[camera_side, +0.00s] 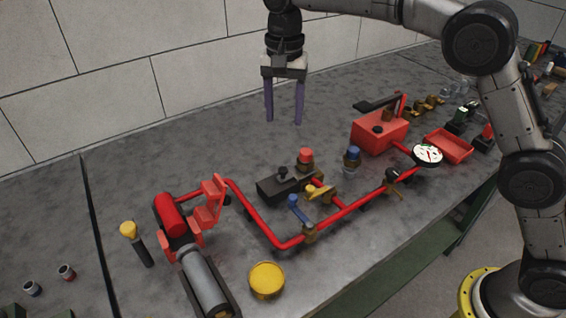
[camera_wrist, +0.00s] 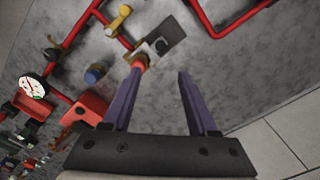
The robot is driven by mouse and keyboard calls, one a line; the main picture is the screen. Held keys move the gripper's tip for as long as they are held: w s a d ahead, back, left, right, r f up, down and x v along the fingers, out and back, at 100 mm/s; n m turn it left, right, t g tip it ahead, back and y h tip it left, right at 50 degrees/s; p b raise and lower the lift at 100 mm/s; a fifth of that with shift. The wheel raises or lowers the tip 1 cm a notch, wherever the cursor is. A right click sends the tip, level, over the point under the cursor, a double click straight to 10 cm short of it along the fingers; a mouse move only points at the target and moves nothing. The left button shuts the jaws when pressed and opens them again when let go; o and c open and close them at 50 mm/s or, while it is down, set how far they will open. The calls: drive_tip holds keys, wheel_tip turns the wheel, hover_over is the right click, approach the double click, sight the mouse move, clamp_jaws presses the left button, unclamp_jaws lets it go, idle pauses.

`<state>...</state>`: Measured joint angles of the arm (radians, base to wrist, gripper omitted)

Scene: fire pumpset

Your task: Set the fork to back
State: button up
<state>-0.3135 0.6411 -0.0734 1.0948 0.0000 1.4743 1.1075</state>
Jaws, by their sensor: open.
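My gripper (camera_side: 284,122) is open and empty, pointing down high above the back part of the bench. In the wrist view its two purple fingers (camera_wrist: 159,72) are apart with nothing between them. No part is clearly recognisable as the fork, and I cannot tell its setting. A black block with a small knob (camera_side: 283,183) sits on the bench below and in front of my gripper. A red bracket-like part (camera_side: 209,204) stands beside the red cylinder (camera_side: 168,214) at the left.
A red pipe (camera_side: 262,222) runs across the bench, with a blue-handled valve (camera_side: 298,208) and a yellow-handled valve (camera_side: 319,192). A red-capped fitting (camera_side: 306,157), a blue-capped fitting (camera_side: 352,157) and a gauge (camera_side: 427,155) stand nearby. The bench's back left is clear.

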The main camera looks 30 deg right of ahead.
sight(283, 169)
wheel_tip(283, 169, down, 14)
drive_tip(key=shift+a, duration=0.15)
idle(0.4)
clamp_jaws()
idle(1.4)
